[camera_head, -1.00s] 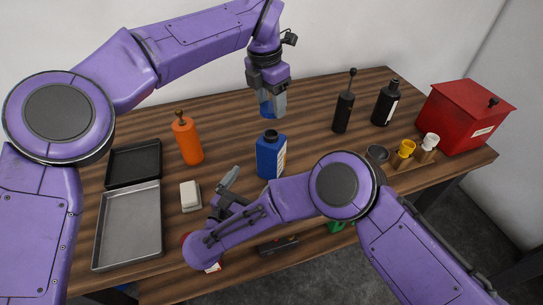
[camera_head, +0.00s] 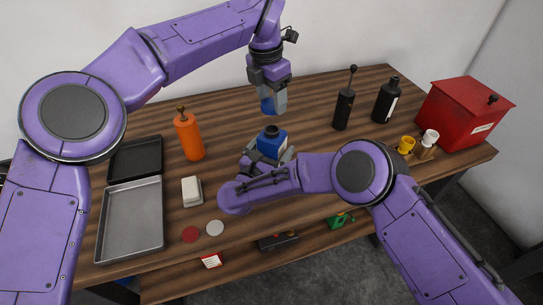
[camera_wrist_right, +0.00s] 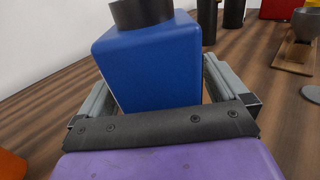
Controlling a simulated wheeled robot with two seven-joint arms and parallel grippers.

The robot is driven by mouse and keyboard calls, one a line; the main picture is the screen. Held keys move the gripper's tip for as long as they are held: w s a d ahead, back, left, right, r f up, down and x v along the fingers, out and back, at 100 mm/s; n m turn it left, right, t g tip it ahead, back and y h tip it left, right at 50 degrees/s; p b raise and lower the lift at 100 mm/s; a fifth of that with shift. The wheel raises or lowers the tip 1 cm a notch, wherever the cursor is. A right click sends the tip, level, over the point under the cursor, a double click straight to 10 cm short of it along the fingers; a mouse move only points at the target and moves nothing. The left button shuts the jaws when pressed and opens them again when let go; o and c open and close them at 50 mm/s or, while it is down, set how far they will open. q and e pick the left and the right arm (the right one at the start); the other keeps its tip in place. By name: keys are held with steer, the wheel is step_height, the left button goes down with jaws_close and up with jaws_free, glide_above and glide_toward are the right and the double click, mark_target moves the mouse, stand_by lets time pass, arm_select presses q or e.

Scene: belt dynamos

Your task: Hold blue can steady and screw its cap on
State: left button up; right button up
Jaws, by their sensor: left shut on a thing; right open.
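The blue can (camera_head: 272,145) stands upright on the wooden table, with a dark neck on top and no cap on it. It also fills the middle of the right wrist view (camera_wrist_right: 150,65). My right gripper (camera_head: 268,157) is open, with one finger on each side of the can; whether the fingers touch it I cannot tell. My left gripper (camera_head: 270,102) points down above and slightly behind the can. It is shut on a blue cap (camera_head: 266,105), which is partly hidden by the fingers and held apart from the can.
An orange bottle (camera_head: 188,137) and a white block (camera_head: 191,191) stand left of the can, near a grey tray (camera_head: 132,253). Two flat discs lie at the front.

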arm_select(q)
steer(key=shift+s+r, duration=0.1)
arm_select(e)
steer(key=shift+s+r, duration=0.1)
steer(key=shift+s, duration=0.05)
arm_select(q)
steer(key=shift+a, duration=0.1)
arm_select(e)
steer(key=c, duration=1.5)
arm_select(q)
glide_above(273, 129)
steer(key=shift+s+a+f, duration=0.15)
steer(key=shift+f, duration=2.4)
steer(key=shift+f, duration=0.1)
steer(key=shift+f, duration=0.75)
steer(key=shift+f, duration=0.55)
arm_select(e)
steer(key=shift+s, duration=0.1)
